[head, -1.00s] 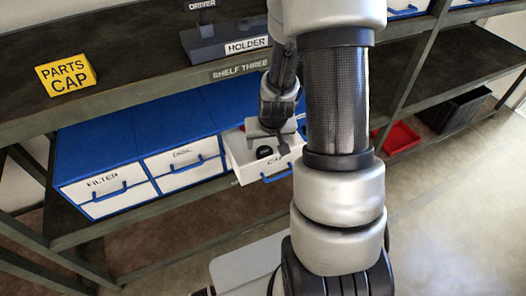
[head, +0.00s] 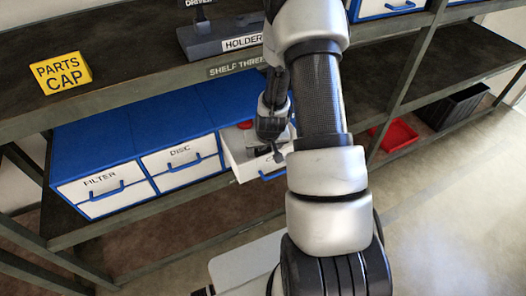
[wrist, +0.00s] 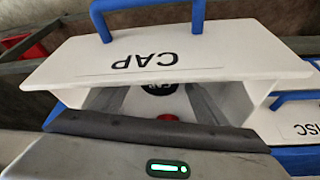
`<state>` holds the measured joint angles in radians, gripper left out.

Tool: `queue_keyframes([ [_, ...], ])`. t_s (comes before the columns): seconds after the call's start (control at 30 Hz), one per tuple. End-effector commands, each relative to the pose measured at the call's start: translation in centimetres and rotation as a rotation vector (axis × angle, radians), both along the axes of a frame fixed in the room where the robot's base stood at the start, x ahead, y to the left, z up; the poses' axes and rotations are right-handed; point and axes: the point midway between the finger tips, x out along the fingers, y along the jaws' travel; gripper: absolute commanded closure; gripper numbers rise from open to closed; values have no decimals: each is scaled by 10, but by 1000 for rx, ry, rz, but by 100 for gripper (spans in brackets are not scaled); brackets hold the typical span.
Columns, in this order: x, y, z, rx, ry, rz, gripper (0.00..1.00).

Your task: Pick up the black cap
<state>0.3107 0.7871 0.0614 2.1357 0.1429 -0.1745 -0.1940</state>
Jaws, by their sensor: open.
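The black cap (wrist: 160,88), with white lettering, lies inside the open white drawer marked CAP (wrist: 150,56). In the head view the drawer (head: 250,171) is pulled out of the blue-topped cabinet, and my gripper largely hides the cap. My gripper (head: 266,149) is open and points down into the drawer. In the wrist view its grey fingers reach down left and right of the cap, with no visible grip on it. A red round object (wrist: 168,117) shows in the drawer behind the cap; it also shows in the head view (head: 245,125).
Closed drawers marked FILTER (head: 100,182) and DISC (head: 180,153) stand left of the open one. A shelf edge marked SHELF THREE (head: 236,67) runs above, carrying a yellow PARTS CAP sign (head: 61,73) and a HOLDER stand (head: 205,42). A red bin (head: 393,136) is at right.

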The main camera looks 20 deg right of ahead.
Motion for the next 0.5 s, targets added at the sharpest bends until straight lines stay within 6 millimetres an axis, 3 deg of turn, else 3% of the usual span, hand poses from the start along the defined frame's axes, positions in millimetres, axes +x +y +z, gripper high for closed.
queue_keyframes([
  [0.07,0,0,0,0,0,0,33],
  [0.33,0,0,0,0,0,0,77],
  [0.5,0,0,1,0,0,0,77],
])
